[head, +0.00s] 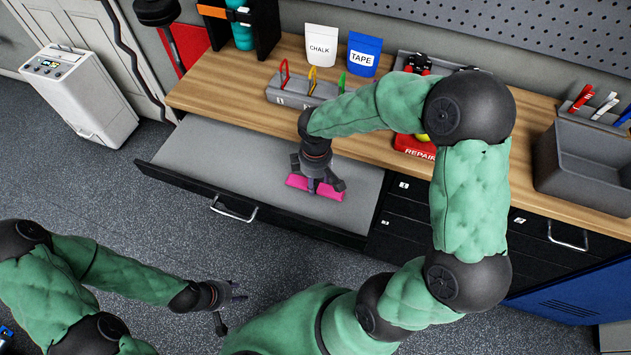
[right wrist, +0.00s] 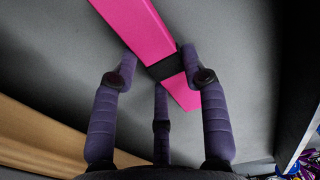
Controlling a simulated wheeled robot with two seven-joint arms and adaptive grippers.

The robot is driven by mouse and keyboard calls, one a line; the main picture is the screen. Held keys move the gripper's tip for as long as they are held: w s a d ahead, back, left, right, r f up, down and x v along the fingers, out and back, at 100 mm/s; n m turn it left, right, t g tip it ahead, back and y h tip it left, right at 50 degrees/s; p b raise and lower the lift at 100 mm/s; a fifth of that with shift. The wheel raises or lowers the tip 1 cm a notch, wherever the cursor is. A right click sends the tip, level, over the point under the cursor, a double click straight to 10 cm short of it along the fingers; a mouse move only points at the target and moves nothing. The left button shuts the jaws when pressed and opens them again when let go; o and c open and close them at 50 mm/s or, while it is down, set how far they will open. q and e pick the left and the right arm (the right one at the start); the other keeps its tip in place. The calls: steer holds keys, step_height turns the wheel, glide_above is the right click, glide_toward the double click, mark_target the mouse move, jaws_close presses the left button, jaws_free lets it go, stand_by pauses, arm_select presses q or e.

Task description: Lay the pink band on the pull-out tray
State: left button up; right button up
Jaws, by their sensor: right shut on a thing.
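The pink band (head: 328,194) is a flat, bright pink strip with a dark wrap around it. My right gripper (head: 317,184) is shut on it from above, and the band is over the right part of the pull-out tray (head: 235,150). In the right wrist view, the band (right wrist: 140,28) runs diagonally at the fingertips (right wrist: 160,66). I cannot tell whether it touches the tray's grey surface. My left gripper (head: 232,303) is open and empty over the floor at the lower left.
The wooden worktop (head: 215,85) behind the tray holds a grey block with coloured carabiners (head: 300,90), chalk (head: 321,45) and tape (head: 363,53) pouches, and a red repair box (head: 412,147). A dark grey bin (head: 585,165) stands at right. The tray's left part is clear.

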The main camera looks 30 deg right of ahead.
mark_target(315, 183)
steer(key=shift+f, duration=0.15)
steer(key=o, duration=1.2)
step_height(315, 183, up, 12)
steer(key=p, duration=0.4)
